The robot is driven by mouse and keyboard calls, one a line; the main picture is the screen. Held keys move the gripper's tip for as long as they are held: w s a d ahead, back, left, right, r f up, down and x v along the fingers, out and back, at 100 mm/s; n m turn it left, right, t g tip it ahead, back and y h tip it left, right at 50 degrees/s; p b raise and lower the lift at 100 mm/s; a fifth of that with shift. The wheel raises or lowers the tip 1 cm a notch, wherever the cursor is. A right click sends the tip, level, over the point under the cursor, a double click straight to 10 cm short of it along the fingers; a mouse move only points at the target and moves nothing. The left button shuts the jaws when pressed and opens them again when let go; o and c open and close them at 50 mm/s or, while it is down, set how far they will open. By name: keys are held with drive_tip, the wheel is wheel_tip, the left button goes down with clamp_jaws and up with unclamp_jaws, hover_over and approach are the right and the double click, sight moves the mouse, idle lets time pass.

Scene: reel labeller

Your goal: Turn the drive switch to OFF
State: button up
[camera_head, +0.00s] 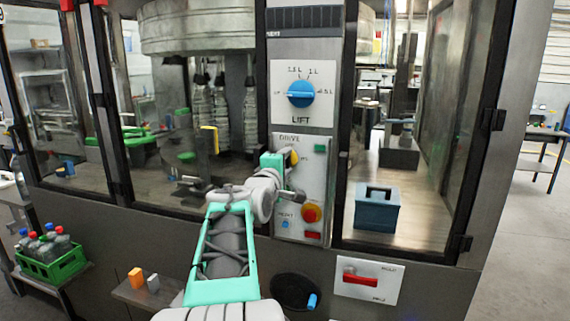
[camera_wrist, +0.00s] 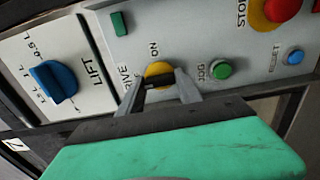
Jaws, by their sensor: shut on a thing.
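The drive switch (camera_wrist: 156,70) is a yellow round knob with a dark bar across it, on the grey control panel. The ON mark (camera_wrist: 154,49) shows beside the knob in the wrist view. The DRIVE label is partly covered by a finger. The OFF mark is not readable.
The blue LIFT knob (camera_head: 300,94) is above the switch. A green JOG button (camera_wrist: 221,69), a blue RESET button (camera_wrist: 295,57) and a red stop button on yellow (camera_head: 311,213) are below. A red-handled switch (camera_head: 362,278) is lower right. Glass doors flank the panel.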

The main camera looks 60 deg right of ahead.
drive_tip(key=shift+r, duration=0.35)
drive_tip(key=o, duration=1)
drive_tip(key=shift+d, duration=0.1)
drive_tip(key=o, duration=0.4)
drive_tip(key=shift+f, duration=0.25)
drive_tip(key=shift+c, duration=0.2)
drive_tip(key=s+a+b, duration=0.1)
drive_tip(key=a+b, duration=0.1)
drive_tip(key=a, duration=0.5)
drive_tip(key=shift+a, duration=0.35)
drive_tip(key=shift+s, duration=0.1)
